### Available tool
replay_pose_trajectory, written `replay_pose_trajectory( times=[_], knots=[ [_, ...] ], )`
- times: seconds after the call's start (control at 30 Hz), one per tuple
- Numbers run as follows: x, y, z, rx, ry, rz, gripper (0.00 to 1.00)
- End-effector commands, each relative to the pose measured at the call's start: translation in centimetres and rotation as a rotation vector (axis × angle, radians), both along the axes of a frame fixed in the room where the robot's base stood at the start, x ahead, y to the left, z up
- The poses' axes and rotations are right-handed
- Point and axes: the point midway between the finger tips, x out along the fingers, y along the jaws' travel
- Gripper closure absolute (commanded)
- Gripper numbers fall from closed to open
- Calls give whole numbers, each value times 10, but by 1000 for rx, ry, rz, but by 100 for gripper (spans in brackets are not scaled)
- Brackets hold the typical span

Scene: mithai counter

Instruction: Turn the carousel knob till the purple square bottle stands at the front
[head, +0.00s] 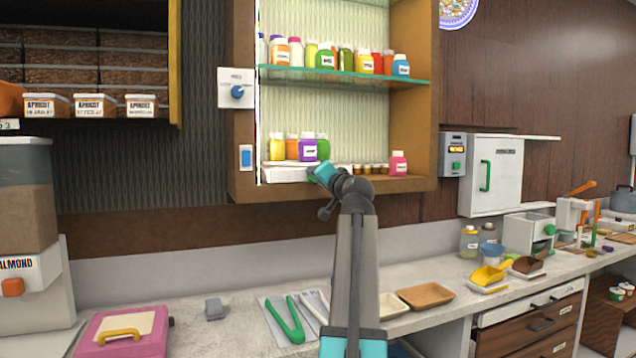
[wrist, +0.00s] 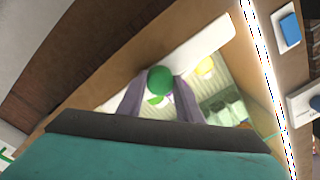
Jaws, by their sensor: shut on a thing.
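The purple square bottle (head: 307,150) stands on the white carousel (head: 284,174) on the cabinet's lower shelf, towards the near side in the head view. A yellow bottle (head: 277,148), an orange one behind and a green bottle (head: 323,148) stand around it. The round green carousel knob (wrist: 160,78) shows in the wrist view between my two grey fingers. My gripper (wrist: 159,98) is shut on this knob.
A pink bottle (head: 398,163) and several small brown jars (head: 372,169) stand to the right on the same shelf. A glass shelf (head: 345,75) with more bottles is above. A blue dial (head: 238,92) and switch (head: 246,157) are on the left post.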

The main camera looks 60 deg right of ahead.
Motion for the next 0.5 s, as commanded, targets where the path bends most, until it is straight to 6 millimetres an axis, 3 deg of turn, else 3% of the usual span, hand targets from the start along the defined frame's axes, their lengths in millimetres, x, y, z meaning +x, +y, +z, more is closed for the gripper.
replay_pose_trajectory(
  times=[0.33,0.37,0.47,0.5],
  knots=[
    [0,0,-1,-1,4,1,90],
    [0,0,-1,-1,4,1,66],
    [0,0,-1,-1,4,1,49],
    [0,0,-1,0,3,1,49]
  ],
)
